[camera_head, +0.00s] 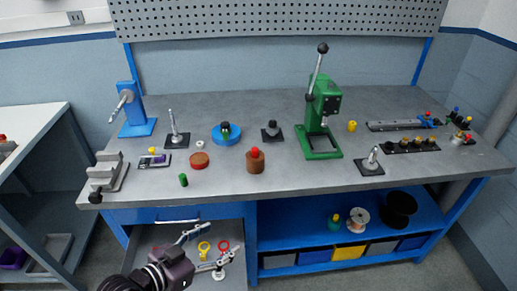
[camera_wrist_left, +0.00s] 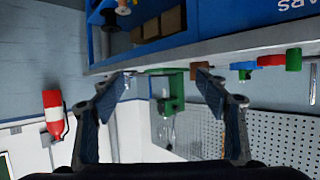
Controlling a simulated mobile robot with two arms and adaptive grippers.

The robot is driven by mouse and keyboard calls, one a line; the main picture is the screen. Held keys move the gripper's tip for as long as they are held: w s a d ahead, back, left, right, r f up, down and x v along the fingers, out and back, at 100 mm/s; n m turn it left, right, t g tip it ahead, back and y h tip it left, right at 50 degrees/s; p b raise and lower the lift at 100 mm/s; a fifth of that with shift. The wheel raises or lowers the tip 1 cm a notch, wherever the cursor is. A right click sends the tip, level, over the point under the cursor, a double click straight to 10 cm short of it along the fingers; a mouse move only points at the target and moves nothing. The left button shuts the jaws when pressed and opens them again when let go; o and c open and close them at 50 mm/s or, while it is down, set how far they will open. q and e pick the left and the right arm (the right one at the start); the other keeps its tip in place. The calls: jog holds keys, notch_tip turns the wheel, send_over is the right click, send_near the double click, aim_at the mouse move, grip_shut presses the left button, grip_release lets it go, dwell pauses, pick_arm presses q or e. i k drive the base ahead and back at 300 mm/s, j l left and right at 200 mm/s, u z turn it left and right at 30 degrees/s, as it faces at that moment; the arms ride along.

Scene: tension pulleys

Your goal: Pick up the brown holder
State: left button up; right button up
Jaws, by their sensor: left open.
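The brown holder (camera_head: 255,163) looks like a short brown cylinder with a red top, standing upright near the front middle of the workbench. My left gripper (camera_head: 213,246) is open and empty, in front of the bench and over the open drawer, lower left of the brown holder and well apart from it. The left wrist view shows its two spread fingers (camera_wrist_left: 160,88) with nothing between them but background. In that tilted view the bench edge and several coloured parts lie beyond the fingers. My right gripper is not in view.
The workbench (camera_head: 310,178) carries a flat red-brown disc (camera_head: 199,160), a blue disc (camera_head: 227,136), a small green cylinder (camera_head: 183,180) and a green press (camera_head: 321,120). The open drawer (camera_head: 160,240) holds yellow and red rings. Spools sit on the lower shelf.

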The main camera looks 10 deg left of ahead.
aim_at(253, 166)
jog(key=i, duration=0.9)
